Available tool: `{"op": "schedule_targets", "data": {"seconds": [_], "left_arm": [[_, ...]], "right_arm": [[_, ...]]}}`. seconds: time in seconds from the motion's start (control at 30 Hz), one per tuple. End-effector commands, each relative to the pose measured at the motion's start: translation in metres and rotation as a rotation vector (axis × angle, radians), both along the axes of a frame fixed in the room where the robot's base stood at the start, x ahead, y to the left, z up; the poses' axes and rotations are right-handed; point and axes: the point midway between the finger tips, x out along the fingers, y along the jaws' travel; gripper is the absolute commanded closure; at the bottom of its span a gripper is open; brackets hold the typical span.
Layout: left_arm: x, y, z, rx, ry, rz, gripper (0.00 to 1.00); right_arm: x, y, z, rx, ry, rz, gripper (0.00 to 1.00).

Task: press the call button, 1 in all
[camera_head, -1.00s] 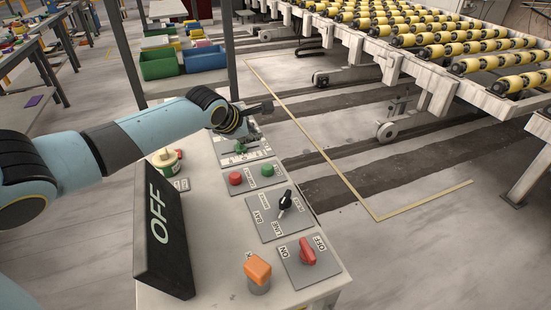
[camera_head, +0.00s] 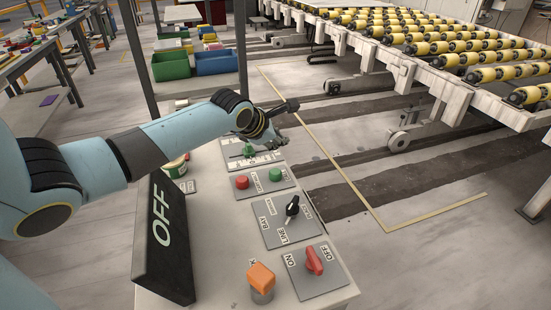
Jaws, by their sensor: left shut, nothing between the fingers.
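A control desk (camera_head: 215,240) carries several controls. A red button (camera_head: 242,181) and a green button (camera_head: 275,175) sit side by side on one grey plate. An orange block-shaped cap (camera_head: 261,277) stands on a short round base at the near end. I cannot read a label that marks the call button. My left gripper (camera_head: 281,137) is shut and empty, above the desk's far right corner, beyond the red and green buttons. It appears apart from them. My right gripper is out of view.
A black selector (camera_head: 292,207), a red rotary switch (camera_head: 314,260) and a green-based control (camera_head: 248,151) stand on the desk. A black OFF sign (camera_head: 163,250) rises at its left. A roller conveyor (camera_head: 440,75) is beyond. Floor to the right is open.

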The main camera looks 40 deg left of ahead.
Motion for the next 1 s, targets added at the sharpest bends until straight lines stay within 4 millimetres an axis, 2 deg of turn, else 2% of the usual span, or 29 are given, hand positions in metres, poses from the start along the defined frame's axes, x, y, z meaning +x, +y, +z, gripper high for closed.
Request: {"op": "schedule_targets", "data": {"seconds": [0.03,0.37,0.6,1.0], "left_arm": [[0.0,0.0,-0.011,0.0,0.0,0.0,1.0],[0.0,0.0,-0.052,0.001,0.001,0.0,1.0],[0.0,0.0,-0.07,0.0,0.0,0.0,1.0],[0.0,0.0,-0.072,0.001,0.0,-0.001,1.0]], "right_arm": [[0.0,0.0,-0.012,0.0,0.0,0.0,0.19],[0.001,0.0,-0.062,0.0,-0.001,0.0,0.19],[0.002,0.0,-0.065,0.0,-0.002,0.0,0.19],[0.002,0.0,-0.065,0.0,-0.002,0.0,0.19]]}}
